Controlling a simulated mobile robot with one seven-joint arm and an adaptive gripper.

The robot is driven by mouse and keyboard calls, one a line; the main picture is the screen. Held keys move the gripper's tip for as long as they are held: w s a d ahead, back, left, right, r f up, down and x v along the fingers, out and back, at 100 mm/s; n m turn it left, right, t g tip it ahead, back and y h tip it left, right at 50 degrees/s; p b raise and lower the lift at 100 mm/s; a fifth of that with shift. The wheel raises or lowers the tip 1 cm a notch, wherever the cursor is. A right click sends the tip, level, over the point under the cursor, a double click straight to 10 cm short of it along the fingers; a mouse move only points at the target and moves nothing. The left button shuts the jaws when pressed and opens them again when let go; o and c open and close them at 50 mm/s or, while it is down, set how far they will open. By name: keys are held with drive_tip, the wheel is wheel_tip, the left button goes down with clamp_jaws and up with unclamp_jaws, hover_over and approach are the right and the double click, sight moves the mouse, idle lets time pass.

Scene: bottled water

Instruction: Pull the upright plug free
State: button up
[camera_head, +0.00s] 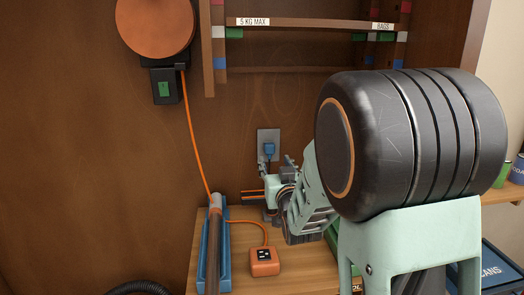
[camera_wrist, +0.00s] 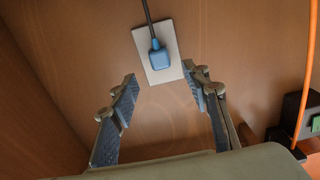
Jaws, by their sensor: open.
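A blue plug (camera_wrist: 158,55) with a dark cord sits in a light grey wall plate (camera_wrist: 171,74) on the brown wooden wall. In the head view, the blue plug (camera_head: 269,149) shows on its plate (camera_head: 262,137), just beyond my arm. My gripper (camera_wrist: 158,83) is open in the wrist view, with its two fingers spread left and right. The plug lies ahead of and between the fingertips, and nothing is held. In the head view my gripper (camera_head: 277,170) is partly hidden by my own arm, close below the plate.
An orange cable (camera_head: 193,140) hangs from a round reel (camera_head: 154,25). An orange socket box (camera_head: 265,262) sits on the wooden bench (camera_head: 292,264), beside a blue tray (camera_head: 225,262). A labelled shelf (camera_head: 300,23) is above. The wall around the plate is clear.

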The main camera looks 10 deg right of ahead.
sight(270, 150)
drive_tip(key=shift+w+r, duration=0.1)
idle(0.3)
drive_tip(key=w, duration=0.7)
drive_tip(key=shift+p, duration=0.4)
drive_tip(key=shift+w, duration=0.95)
drive_tip(key=shift+b, duration=1.2)
clamp_jaws()
